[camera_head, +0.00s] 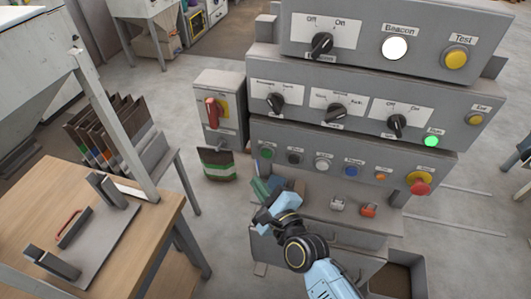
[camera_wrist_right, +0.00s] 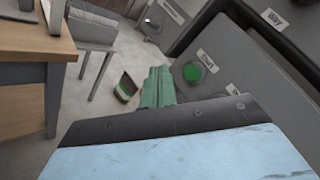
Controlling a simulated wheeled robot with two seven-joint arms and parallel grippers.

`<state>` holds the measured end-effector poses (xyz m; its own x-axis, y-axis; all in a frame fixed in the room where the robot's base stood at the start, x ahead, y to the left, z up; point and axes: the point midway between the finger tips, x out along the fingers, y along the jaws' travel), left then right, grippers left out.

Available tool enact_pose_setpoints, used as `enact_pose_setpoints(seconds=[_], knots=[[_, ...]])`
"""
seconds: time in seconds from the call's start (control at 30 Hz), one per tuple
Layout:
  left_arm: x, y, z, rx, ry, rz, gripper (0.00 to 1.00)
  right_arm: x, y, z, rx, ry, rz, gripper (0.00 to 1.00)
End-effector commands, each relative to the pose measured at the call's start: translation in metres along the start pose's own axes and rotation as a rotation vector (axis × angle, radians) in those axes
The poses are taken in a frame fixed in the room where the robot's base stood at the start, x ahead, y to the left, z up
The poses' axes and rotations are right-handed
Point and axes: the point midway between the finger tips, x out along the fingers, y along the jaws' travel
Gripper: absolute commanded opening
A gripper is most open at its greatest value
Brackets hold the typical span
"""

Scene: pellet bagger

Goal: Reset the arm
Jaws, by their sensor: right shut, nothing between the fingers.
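My right arm comes in from the bottom in the head view, pale blue with a black joint. My right gripper (camera_head: 264,188) is shut and empty, just in front of the lower left of the control panel (camera_head: 330,158). In the right wrist view the green fingers (camera_wrist_right: 157,86) are together, beside the round green button (camera_wrist_right: 192,72). That green button (camera_head: 266,153) also shows in the head view, above the fingers. The fingers look apart from it, but the exact gap is hard to tell. My left gripper is not in view.
The stepped panel carries black rotary switches, a lit white Beacon button (camera_head: 395,47), a lit green lamp (camera_head: 431,141) and a red mushroom button (camera_head: 420,183). A grey box with a red switch (camera_head: 212,112) and a striped bag (camera_head: 217,165) stand left. A wooden table (camera_head: 150,215) is at lower left.

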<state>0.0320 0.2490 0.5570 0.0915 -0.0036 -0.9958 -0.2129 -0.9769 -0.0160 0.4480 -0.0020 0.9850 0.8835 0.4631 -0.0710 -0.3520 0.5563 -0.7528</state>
Motion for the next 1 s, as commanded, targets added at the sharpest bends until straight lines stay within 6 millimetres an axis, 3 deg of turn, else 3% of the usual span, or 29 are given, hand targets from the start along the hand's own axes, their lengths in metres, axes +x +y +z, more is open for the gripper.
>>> enact_pose_setpoints(seconds=[0.33,0.47,0.57,0.63,0.77,0.87,1.0], knots=[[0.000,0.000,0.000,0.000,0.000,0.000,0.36,0.000,0.000,0.000,-0.001,0.000,0.001,0.00],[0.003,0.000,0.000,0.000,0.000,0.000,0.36,-0.003,0.015,-0.016,-0.056,0.029,0.031,0.00],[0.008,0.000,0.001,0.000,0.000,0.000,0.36,-0.012,0.049,-0.051,-0.192,0.087,0.105,0.00],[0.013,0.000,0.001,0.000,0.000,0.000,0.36,-0.025,0.082,-0.086,-0.329,0.136,0.189,0.00],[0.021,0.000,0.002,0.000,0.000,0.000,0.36,-0.064,0.146,-0.154,-0.613,0.201,0.385,0.00],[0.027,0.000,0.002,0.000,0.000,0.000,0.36,-0.103,0.192,-0.202,-0.818,0.215,0.555,0.00],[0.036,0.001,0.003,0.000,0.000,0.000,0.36,-0.172,0.251,-0.261,-1.082,0.176,0.811,0.00]])
